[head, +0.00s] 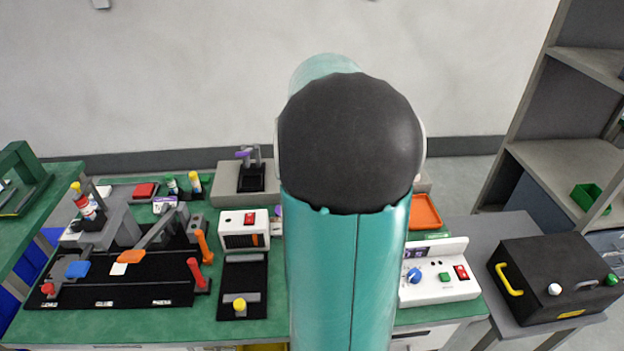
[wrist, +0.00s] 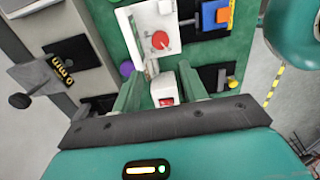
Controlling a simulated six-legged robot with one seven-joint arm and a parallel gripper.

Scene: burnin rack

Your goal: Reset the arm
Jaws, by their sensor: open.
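My own teal arm with its black joint (head: 350,140) stands upright in the middle of the head view and hides part of the bench behind it. My gripper (wrist: 163,82) shows in the wrist view as two green fingers set apart. Nothing is held between them. A white box with a red switch (wrist: 163,88) appears in the gap, beyond the fingers; I cannot tell its distance. The gripper itself is hidden in the head view.
The green bench (head: 150,323) carries a black fixture board (head: 135,290), a white box with an orange slot (head: 243,230) and a white control panel (head: 440,285). A black case with a yellow handle (head: 550,275) stands right. Grey shelves (head: 570,155) rise at far right.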

